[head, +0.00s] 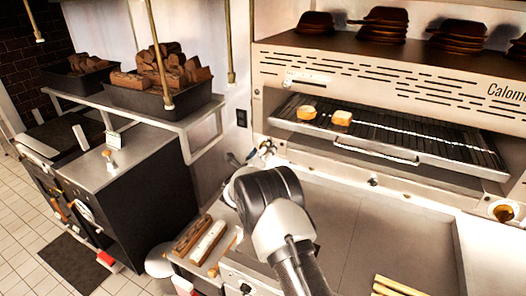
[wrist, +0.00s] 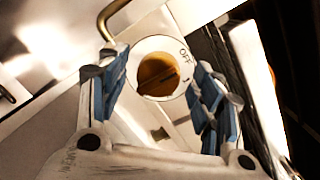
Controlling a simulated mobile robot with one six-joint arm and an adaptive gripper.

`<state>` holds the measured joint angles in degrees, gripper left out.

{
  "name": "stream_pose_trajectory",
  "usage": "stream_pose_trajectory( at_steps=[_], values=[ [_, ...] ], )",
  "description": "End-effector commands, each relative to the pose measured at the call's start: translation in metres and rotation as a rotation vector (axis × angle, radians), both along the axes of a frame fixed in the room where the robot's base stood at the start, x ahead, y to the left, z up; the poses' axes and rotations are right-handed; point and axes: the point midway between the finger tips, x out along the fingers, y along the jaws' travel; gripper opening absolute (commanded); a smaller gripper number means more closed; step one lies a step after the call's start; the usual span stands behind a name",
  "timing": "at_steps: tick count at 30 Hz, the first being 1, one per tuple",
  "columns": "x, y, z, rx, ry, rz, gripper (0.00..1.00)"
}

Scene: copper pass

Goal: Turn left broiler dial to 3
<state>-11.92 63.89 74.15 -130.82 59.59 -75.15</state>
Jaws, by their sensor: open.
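The left broiler dial (wrist: 157,74) is an orange-brown round knob on a white ring marked OFF, seen in the wrist view. A dark line runs across its face; the number it points at cannot be read. My gripper (wrist: 160,68) is open, its blue-padded fingers on either side of the dial with gaps to the knob. In the head view my gripper (head: 262,153) is at the left end of the broiler (head: 375,90) front, and my arm hides most of the left dial there.
Another brass dial (head: 502,212) sits at the broiler's right. Two bread pieces (head: 341,118) lie on the grill rack (head: 430,140), whose handle (head: 375,154) sticks out in front. A brass rod (wrist: 122,17) stands close above the left finger. The steel counter below is mostly clear.

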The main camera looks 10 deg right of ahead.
Motion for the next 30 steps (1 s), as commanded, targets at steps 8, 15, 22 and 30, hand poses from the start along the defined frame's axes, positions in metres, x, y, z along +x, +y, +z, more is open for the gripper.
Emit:
stream_pose_trajectory(
  at_steps=[8, 15, 22, 30],
  values=[
    [-0.0004, 0.0001, -0.0002, 0.0, 0.0, 0.0, 0.5],
    [-0.0005, 0.0001, -0.0003, 0.0, 0.0, 0.0, 0.34],
    [-0.0005, 0.0001, -0.0001, 0.0, 0.0, 0.0, 0.19],
    [-0.0005, 0.0001, -0.0013, 0.013, -0.01, -0.001, 0.16]
  ],
)
